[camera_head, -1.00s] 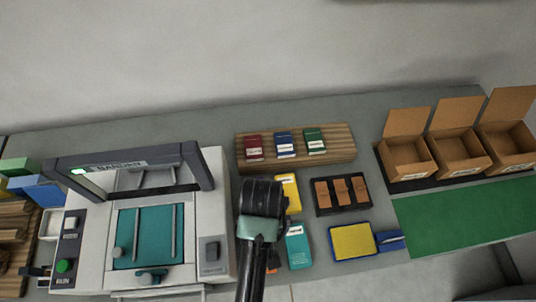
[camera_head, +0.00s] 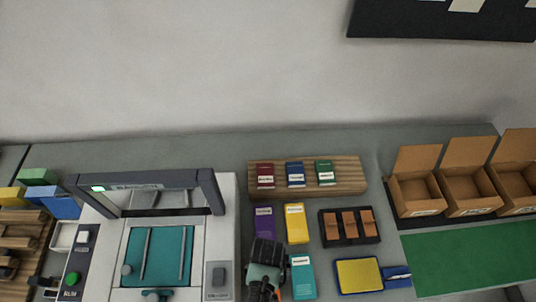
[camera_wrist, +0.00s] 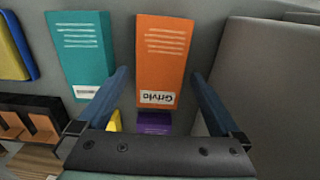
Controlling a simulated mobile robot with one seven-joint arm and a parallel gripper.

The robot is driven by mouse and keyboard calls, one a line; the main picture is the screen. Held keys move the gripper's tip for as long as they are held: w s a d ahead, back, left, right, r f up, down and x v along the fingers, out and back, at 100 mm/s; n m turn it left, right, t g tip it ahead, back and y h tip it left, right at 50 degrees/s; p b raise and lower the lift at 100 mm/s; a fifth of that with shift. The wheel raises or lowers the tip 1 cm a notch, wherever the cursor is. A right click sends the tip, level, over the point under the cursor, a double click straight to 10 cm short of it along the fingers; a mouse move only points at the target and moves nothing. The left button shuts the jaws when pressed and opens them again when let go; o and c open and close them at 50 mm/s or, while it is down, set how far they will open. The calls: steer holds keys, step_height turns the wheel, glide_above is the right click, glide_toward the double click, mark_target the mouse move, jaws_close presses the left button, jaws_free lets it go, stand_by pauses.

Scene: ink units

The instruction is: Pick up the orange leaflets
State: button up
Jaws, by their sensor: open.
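The orange leaflets (camera_wrist: 163,60) form a flat stack with a white label reading "Grivio", lying on the grey table in the wrist view. My gripper (camera_wrist: 158,85) is open, with one blue finger on each side of the stack's label end; I cannot tell whether either finger touches it. In the head view my gripper (camera_head: 265,285) is at the bottom edge and hides nearly all of the orange stack; only a sliver of orange (camera_head: 280,294) shows. The teal leaflets (camera_head: 302,275) lie close to its right there.
Purple (camera_head: 264,222) and yellow (camera_head: 296,222) leaflets lie behind my gripper. A grey press machine (camera_head: 225,240) stands close on the left. A wooden block (camera_head: 345,178) holds small packs. A black tray (camera_head: 372,240), a yellow pad (camera_head: 358,272) and open cardboard boxes (camera_head: 418,196) are to the right.

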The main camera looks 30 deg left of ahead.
steer(key=shift+f, duration=0.6)
steer(key=shift+c, duration=0.3)
steer(key=c, duration=1.3)
steer(key=shift+r, duration=0.1)
steer(key=shift+c, duration=0.2)
